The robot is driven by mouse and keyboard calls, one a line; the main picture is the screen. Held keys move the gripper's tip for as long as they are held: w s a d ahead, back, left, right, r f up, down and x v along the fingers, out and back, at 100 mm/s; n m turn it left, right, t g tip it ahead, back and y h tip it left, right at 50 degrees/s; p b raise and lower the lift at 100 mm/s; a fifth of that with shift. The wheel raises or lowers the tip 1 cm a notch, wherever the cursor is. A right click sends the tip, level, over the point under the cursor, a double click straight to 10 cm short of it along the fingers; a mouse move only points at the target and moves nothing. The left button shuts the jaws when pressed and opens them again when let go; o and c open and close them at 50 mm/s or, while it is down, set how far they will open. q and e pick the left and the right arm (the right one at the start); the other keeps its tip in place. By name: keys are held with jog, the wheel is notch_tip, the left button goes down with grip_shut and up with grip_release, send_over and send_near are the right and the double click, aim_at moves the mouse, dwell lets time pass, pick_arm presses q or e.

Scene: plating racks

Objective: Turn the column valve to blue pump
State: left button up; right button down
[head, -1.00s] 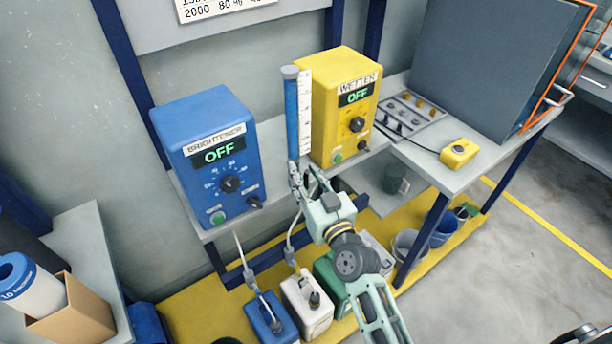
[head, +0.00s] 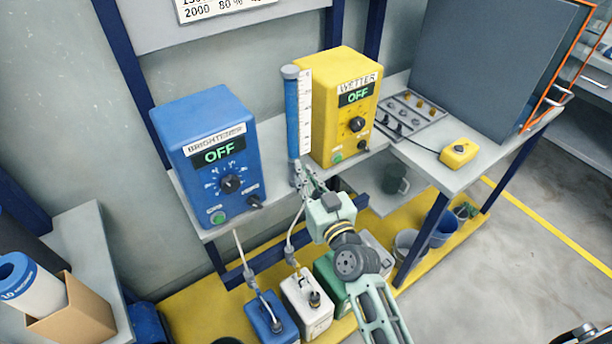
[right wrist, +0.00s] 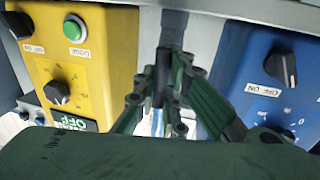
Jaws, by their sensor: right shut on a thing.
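The blue pump (head: 180,165), labelled BRIGHTENER, stands on the shelf and its display reads OFF. The yellow pump (head: 318,120), labelled WETTER, also reads OFF; it shows at the left in the right wrist view (right wrist: 105,40). The blue column (head: 291,110) stands upright between the pumps with a white scale beside it. My right gripper (head: 308,184) is at the column's foot, shut on the column valve's dark handle (right wrist: 162,75). The fingers partly hide the valve, so its exact direction is unclear.
Blue, white and green canisters (head: 305,310) stand on the yellow floor platform below, with hoses rising from them. A tray of small parts (head: 430,112) and a yellow button box (head: 459,153) lie on the right bench. A cardboard box (head: 75,315) is at lower left.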

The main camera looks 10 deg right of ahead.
jog(key=shift+d+m+p, duration=0.1)
jog(key=shift+m+p, duration=0.2)
jog(key=shift+w+d+r+m+p, duration=0.1)
jog(key=shift+d+r+m+p, duration=0.1)
jog(key=shift+m+p, duration=0.8)
jog(key=shift+w+d+f+m+g+y+p, duration=0.15)
jog(key=shift+d+f+m+g+p, duration=0.15)
jog(key=shift+m+p, duration=0.75)
jog(key=shift+w+d+f+m+g+y+p, duration=0.1)
jog(key=shift+d+f+m+g+y+p, duration=0.25)
jog(key=shift+m, duration=1.25)
jog(key=shift+w+d+f+m+g+p, duration=0.15)
jog(key=shift+m+g+p, duration=0.3)
jog(key=shift+m+p, duration=0.65)
jog(key=shift+f+m+b, duration=0.1)
jog(key=shift+m+b, duration=0.2)
jog(key=shift+m, duration=0.15)
jog(key=c, duration=1.8)
grip_release()
